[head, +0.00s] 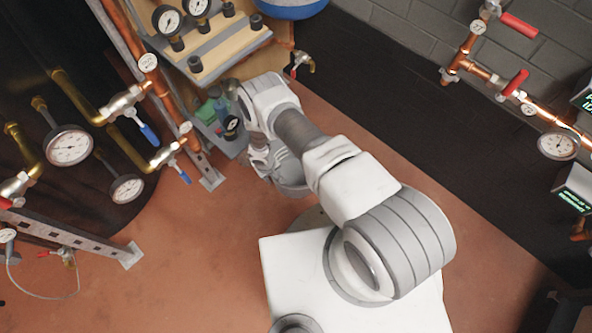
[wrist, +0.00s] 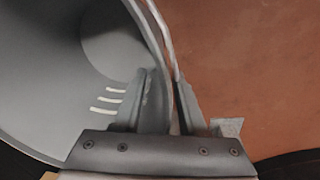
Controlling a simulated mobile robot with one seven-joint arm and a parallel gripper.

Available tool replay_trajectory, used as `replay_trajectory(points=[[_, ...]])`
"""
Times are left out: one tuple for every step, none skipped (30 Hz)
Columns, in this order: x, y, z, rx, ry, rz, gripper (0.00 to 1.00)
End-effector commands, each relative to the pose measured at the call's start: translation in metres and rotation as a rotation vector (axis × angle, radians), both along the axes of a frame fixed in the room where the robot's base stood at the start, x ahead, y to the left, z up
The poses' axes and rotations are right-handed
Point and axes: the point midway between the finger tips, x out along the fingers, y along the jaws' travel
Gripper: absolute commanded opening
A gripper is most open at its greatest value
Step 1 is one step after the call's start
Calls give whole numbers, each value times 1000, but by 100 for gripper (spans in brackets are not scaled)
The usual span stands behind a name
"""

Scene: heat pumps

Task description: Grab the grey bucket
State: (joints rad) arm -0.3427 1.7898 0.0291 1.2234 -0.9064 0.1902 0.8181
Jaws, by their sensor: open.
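The grey bucket (wrist: 40,75) fills the left of the wrist view, and I look into its open mouth. Pale marks show on its inner wall. My gripper (wrist: 165,90) is open at the bucket's rim. The left finger is on the inner side of the wall and the right finger on the outer side, with the rim between them. I cannot tell whether either finger touches the wall.
A blue container (head: 290,8) is at the top. A wooden bench with gauges (head: 215,45) stands at the upper left, with small items on a lower shelf (head: 215,115). Copper pipes (head: 160,85) and a metal frame (head: 75,238) are at left. Red floor (head: 190,270) is open at lower left.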

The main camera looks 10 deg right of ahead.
Motion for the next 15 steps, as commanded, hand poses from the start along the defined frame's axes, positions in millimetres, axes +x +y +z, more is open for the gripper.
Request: replay_trajectory(points=[[0, 0, 0, 0, 0, 0, 41], [0, 0, 0, 0, 0, 0, 41], [0, 0, 0, 0, 0, 0, 41], [0, 0, 1, 0, 0, 0, 41], [0, 0, 0, 0, 0, 0, 41], [0, 0, 0, 0, 0, 0, 39], [0, 0, 1, 0, 0, 0, 34], [0, 0, 1, 0, 0, 0, 28], [0, 0, 1, 0, 0, 0, 21], [0, 0, 1, 0, 0, 0, 16], [0, 0, 1, 0, 0, 0, 10], [0, 0, 1, 0, 0, 0, 3], [0, 0, 1, 0, 0, 0, 0], [0, 0, 1, 0, 0, 0, 0], [0, 0, 1, 0, 0, 0, 0]])
